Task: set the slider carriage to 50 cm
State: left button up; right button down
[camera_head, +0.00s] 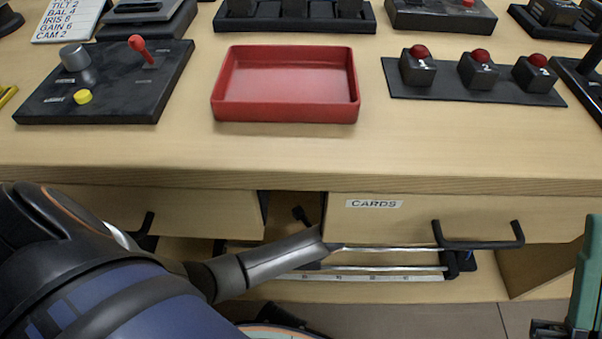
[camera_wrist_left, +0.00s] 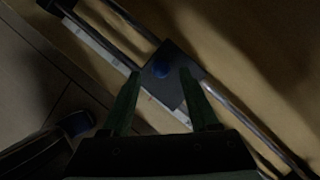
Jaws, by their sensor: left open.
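The slider's metal rails (camera_head: 385,268) run left to right under the desk in the head view, with a pale marked scale strip (camera_head: 375,277) along the front. Its figures are too small to read.
The desk edge and the CARDS drawer (camera_head: 420,222) with its black handle (camera_head: 478,243) overhang the rails. A red tray (camera_head: 285,112), a joystick panel (camera_head: 105,90) and a numbered button strip (camera_head: 470,90) stand on top. A green object (camera_head: 587,270) is at the right edge.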

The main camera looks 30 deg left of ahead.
pick_arm(q)
jog(key=shift+b+x, duration=0.45)
jog(key=shift+x, duration=0.8)
grip_shut()
dwell(0.5)
